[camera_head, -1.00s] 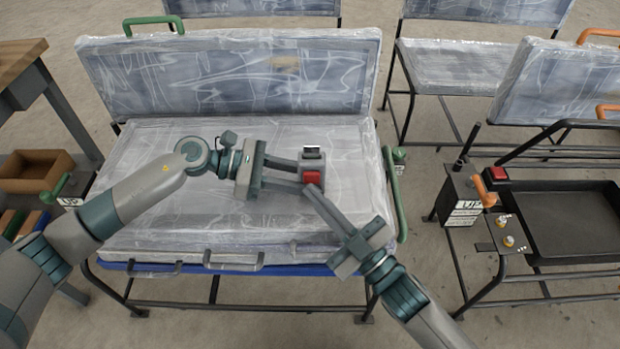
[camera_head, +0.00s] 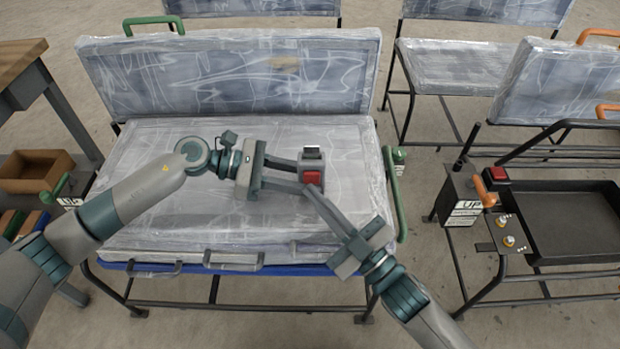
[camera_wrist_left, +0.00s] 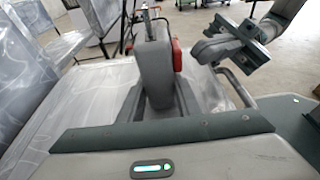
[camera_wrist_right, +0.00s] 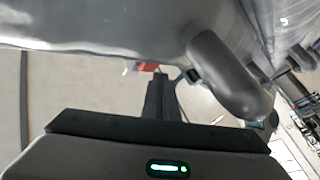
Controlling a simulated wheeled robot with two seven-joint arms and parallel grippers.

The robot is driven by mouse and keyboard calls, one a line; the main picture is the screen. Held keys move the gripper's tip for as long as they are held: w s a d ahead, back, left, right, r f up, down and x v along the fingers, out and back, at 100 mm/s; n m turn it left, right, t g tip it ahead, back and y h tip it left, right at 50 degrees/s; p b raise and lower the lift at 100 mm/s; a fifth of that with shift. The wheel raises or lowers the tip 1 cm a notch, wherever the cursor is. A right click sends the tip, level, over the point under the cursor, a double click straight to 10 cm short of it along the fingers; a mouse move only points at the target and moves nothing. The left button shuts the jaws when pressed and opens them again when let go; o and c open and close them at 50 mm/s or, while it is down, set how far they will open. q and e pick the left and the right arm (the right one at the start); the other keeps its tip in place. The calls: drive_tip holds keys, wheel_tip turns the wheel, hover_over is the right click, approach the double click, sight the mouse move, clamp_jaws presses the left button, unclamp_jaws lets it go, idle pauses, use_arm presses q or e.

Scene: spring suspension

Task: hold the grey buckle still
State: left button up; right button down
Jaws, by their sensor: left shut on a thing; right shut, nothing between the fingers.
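The grey buckle (camera_head: 313,160) with its red button (camera_head: 312,177) stands on the plastic-wrapped seat near its right side. It also shows in the left wrist view (camera_wrist_left: 153,65), upright between the fingers. My left gripper (camera_head: 300,177) is shut on the buckle from the left. My right gripper (camera_head: 307,190) is shut and empty, its fingertips close by the buckle's red-button side. I cannot tell whether they touch it. In the right wrist view a bit of red (camera_wrist_right: 146,68) shows beyond the shut fingers (camera_wrist_right: 160,98).
The wrapped seat (camera_head: 150,170) has a wrapped backrest (camera_head: 220,80) behind it and a green handle (camera_head: 393,190) at its right. Grey handles (camera_head: 230,262) line its front edge. A black tray (camera_head: 570,220) stands at the right, a wooden box (camera_head: 37,170) at the left.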

drive_tip(key=shift+w, duration=0.1)
drive_tip(key=shift+w, duration=0.35)
drive_tip(key=shift+w, duration=0.25)
idle(0.6)
drive_tip(key=shift+s, duration=0.7)
drive_tip(key=shift+s, duration=0.1)
drive_tip(key=shift+s, duration=2.9)
idle(0.5)
